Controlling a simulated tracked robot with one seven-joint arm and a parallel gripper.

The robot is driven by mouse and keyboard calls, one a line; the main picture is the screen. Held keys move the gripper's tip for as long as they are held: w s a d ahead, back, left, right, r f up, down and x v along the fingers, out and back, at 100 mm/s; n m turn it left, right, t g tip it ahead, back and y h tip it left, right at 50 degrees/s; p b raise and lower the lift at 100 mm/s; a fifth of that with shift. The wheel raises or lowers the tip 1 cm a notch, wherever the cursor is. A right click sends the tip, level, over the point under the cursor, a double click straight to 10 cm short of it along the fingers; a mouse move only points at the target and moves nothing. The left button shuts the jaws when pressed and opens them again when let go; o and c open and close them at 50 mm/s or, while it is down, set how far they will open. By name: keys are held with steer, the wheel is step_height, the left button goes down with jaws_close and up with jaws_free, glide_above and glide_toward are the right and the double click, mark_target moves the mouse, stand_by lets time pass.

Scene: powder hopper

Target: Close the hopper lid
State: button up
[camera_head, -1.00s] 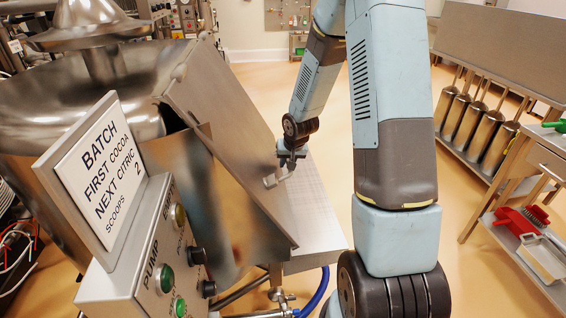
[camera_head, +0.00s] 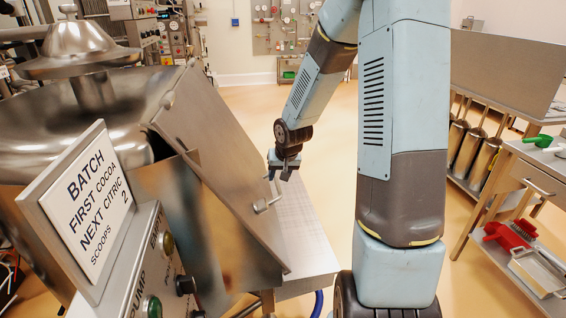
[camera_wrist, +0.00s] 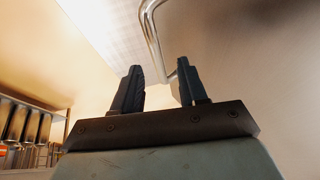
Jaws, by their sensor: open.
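The hopper lid (camera_head: 215,165) is a flat steel panel, hanging open at a steep slant beside the hopper (camera_head: 150,185). A bent metal bar handle (camera_head: 266,204) stands out from its face. In the wrist view the handle (camera_wrist: 152,35) curves down from the top edge, just beyond the fingertips, with the broad lid face (camera_wrist: 245,60) behind it. My gripper (camera_head: 284,172) is open and empty, above and slightly right of the handle in the head view. Its two dark fingers (camera_wrist: 160,85) are apart, with nothing between them. Any contact with the handle cannot be made out.
A batch sign (camera_head: 90,205) stands on the control box (camera_head: 145,265) at the front left. A steel shelf (camera_head: 300,235) lies beside the lid. A bench with a red scoop (camera_head: 508,235) is at the right. Open floor lies behind my arm.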

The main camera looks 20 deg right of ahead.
steer(key=v, duration=0.6)
steer(key=shift+r, duration=0.3)
stand_by(0.4)
steer(key=s+a+r+n, duration=0.1)
steer(key=s+r, duration=0.8)
steer(key=s, duration=0.4)
steer(key=s+a+r+n, duration=0.1)
steer(key=s+r, duration=0.9)
steer(key=s, duration=0.4)
steer(key=shift+r+t+h, duration=0.25)
steer(key=shift+t+h, duration=0.05)
steer(key=shift+t, duration=0.1)
steer(key=shift+d, duration=0.1)
stand_by(0.6)
